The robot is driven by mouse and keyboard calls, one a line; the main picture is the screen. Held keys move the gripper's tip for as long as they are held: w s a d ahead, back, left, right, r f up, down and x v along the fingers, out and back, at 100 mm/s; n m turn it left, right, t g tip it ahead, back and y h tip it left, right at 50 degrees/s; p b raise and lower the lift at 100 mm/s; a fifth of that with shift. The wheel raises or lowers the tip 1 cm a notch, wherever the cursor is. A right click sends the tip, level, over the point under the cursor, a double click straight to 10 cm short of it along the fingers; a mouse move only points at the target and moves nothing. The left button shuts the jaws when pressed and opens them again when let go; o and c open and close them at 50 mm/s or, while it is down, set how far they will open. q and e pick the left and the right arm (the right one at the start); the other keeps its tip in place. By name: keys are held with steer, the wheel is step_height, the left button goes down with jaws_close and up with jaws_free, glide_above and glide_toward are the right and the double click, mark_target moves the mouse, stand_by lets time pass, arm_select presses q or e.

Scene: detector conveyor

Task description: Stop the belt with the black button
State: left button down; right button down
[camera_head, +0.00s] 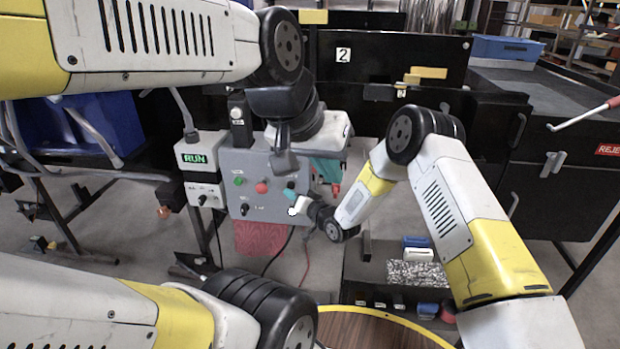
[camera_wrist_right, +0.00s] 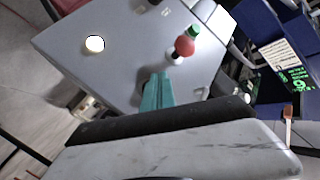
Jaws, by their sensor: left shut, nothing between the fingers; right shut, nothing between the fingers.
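The grey control panel (camera_head: 230,205) carries a green button (camera_head: 238,181), a red button (camera_head: 261,187) and a white button (camera_head: 292,211). A small dark spot (camera_head: 290,185) right of the red button may be the black button; I cannot tell surely. My right gripper (camera_head: 291,195) is shut, its teal fingertips close in front of that spot; contact is unclear. In the right wrist view its teal fingers (camera_wrist_right: 158,85) point at the panel between the white button (camera_wrist_right: 94,43) and red button (camera_wrist_right: 185,45), and no black button shows clearly. My left gripper (camera_head: 328,170) is shut at the panel's right edge.
A box with a lit green RUN sign (camera_head: 195,158) stands left of the panel. A blue bin (camera_head: 95,125) is further left. A dark tray (camera_head: 400,272) of small parts lies at lower right. A black cabinet with a red label (camera_head: 607,149) is at right.

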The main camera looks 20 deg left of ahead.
steer(key=shift+w, duration=0.15)
stand_by(0.3)
steer(key=shift+w, duration=0.3)
steer(key=shift+w+a, duration=0.2)
steer(key=shift+w, duration=0.3)
stand_by(0.6)
steer(key=shift+s, duration=0.1)
steer(key=shift+s+d, duration=0.2)
steer(key=shift+s, duration=0.6)
steer(key=shift+s+d, duration=0.2)
steer(key=shift+s, duration=0.6)
steer(key=shift+s+d, duration=0.2)
steer(key=shift+s, duration=0.65)
steer(key=shift+s+d, duration=0.2)
steer(key=shift+s, duration=0.6)
